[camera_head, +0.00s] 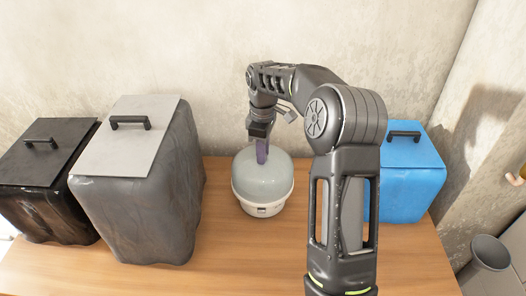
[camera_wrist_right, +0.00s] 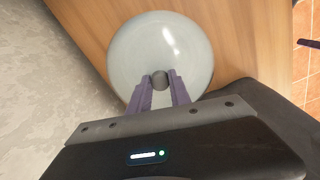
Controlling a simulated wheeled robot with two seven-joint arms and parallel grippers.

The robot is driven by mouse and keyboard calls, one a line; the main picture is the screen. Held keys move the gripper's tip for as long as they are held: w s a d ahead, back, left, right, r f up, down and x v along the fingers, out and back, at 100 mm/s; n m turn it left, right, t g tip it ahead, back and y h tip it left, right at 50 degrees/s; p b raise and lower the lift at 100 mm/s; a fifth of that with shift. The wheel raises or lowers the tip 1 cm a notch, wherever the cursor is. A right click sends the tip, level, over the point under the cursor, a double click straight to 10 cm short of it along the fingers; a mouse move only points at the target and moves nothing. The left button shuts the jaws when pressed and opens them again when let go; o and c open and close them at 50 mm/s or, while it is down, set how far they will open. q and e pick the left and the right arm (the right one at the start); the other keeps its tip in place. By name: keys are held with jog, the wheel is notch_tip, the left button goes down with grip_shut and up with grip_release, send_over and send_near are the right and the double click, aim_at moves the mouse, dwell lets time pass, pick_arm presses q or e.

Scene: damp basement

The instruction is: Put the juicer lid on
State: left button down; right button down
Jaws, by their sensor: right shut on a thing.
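The juicer (camera_head: 262,207) stands upright on the wooden table, with a white base. The pale translucent domed lid (camera_head: 262,177) sits over the base, and I see no clear gap between them in the head view. My right gripper (camera_head: 262,152) is above the lid, its purple fingers pointing down. In the right wrist view the fingers (camera_wrist_right: 160,88) are shut on the small dark knob (camera_wrist_right: 160,78) at the top of the lid (camera_wrist_right: 150,45). The base is hidden under the lid there. My left gripper is not in view.
A black bin (camera_head: 45,190) and a grey bin (camera_head: 150,190) with handled lids stand to the left on the table (camera_head: 225,260). A blue bin (camera_head: 405,185) stands to the right, partly behind my right arm. A wall is close behind.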

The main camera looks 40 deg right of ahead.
jog(key=shift+f, duration=0.2)
jog(key=c, duration=1.1)
grip_release()
jog(key=shift+r+b, duration=0.45)
jog(key=shift+r, duration=3.45)
